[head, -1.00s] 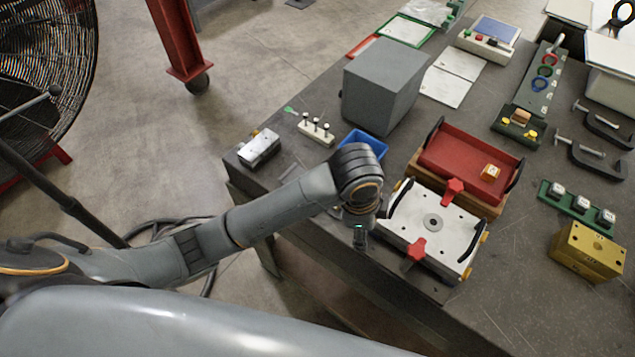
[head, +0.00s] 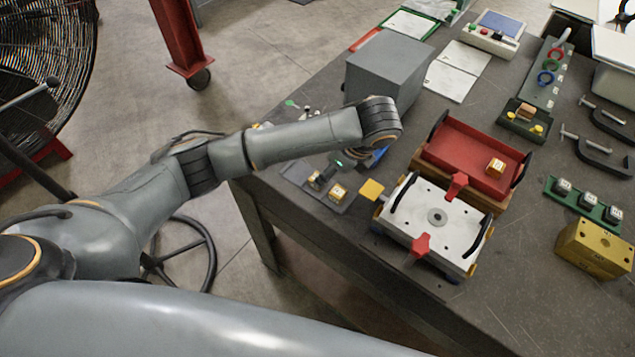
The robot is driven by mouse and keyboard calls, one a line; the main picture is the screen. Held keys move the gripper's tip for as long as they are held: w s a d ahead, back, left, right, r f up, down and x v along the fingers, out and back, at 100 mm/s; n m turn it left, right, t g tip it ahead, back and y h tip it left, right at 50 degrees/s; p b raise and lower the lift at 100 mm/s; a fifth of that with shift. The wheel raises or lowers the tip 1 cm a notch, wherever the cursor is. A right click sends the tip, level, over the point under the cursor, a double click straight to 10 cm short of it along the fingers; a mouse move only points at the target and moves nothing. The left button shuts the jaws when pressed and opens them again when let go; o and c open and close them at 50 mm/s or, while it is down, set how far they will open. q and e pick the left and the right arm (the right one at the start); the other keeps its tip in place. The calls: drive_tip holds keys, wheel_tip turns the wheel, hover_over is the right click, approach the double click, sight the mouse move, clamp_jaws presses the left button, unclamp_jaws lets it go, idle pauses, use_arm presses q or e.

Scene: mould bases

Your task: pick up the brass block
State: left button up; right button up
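A small brass-coloured block (head: 338,191) with a pale marked top sits on a dark plate (head: 297,176) near the table's front left edge. A flat yellow square piece (head: 372,190) lies to its right. A similar small brass-coloured block (head: 495,167) sits in the red tray, and a larger yellow block with holes (head: 594,248) stands at the far right. My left gripper (head: 318,180) points down over the plate, just left of the first small block. Its fingers are small and partly hidden, so I cannot tell its opening. My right gripper is not in view.
A grey box (head: 385,72) stands behind my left arm.

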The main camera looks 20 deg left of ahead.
use_arm(q)
drive_tip(key=shift+x, duration=0.75)
drive_tip(key=p+x, duration=0.1)
drive_tip(key=x, duration=0.1)
drive_tip(key=p+x, duration=0.1)
drive_tip(key=x, duration=0.2)
drive_tip(key=shift+a+r, duration=0.2)
drive_tip(key=shift+a, duration=0.15)
drive_tip(key=shift+w+f, duration=0.15)
drive_tip(key=shift+f, duration=0.1)
clamp_jaws()
